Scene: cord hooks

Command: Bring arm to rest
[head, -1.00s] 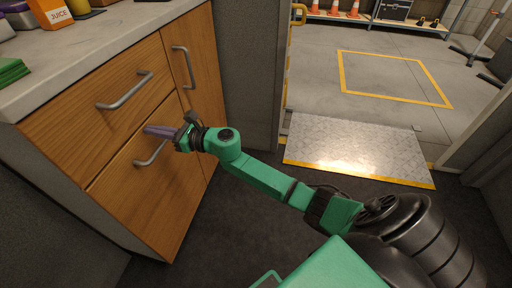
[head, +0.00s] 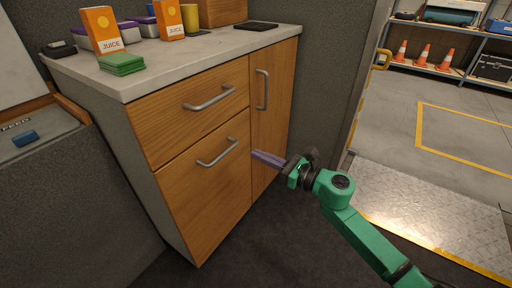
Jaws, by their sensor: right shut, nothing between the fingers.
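My right arm (head: 362,236) is green and comes in from the lower right in the head view. My right gripper (head: 255,155) has purple-grey fingers, shut and empty, pointing left toward the wooden cabinet. It shows just right of the lower drawer's handle (head: 218,153), apart from that handle in the picture; whether the fingertips touch the cabinet front I cannot tell. The drawers and the door look closed. My left gripper is not in view.
The wooden cabinet (head: 205,195) has a grey counter (head: 205,48) holding juice cartons (head: 101,30), green cloths (head: 122,63) and a dark flat tablet (head: 256,26). Free dark floor lies below the arm. A metal ramp (head: 420,208) leads through a doorway at right, toward traffic cones (head: 423,53).

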